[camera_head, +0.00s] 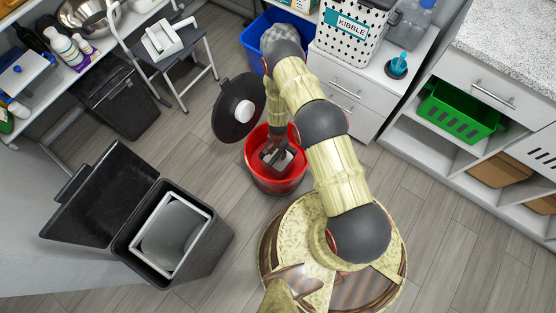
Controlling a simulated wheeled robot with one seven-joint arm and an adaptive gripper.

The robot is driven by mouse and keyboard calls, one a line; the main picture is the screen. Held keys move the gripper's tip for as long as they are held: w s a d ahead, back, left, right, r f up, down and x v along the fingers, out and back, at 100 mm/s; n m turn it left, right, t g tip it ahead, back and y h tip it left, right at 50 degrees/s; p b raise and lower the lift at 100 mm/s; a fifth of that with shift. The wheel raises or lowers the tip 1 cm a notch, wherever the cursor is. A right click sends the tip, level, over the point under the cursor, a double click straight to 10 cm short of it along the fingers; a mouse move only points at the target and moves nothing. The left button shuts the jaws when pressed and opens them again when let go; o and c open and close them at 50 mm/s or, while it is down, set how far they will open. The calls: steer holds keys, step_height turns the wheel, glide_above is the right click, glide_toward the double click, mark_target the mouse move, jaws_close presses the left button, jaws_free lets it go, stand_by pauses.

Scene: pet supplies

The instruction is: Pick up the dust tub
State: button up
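No label marks the dust tub, and I cannot tell for sure which thing it is. A round red bucket (262,180) stands on the floor near the middle, open at the top. My gripper (277,160) points down at the mouth of this bucket, and its fingers show against the red inside. A small pale grey shape lies by the fingers; I cannot tell whether it is part of my gripper or a thing in the bucket. Whether the fingers are open or shut is unclear.
A black round lid (227,122) with a white knob stands tilted behind the bucket. An open dark bin (205,262) with a grey liner is at lower left. A step stool (180,72), blue bin (254,42) and white drawers (345,95) stand behind. Bare floor lies left of the bucket.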

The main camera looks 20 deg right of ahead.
steer(key=shift+c, duration=0.3)
jaws_close()
stand_by(0.4)
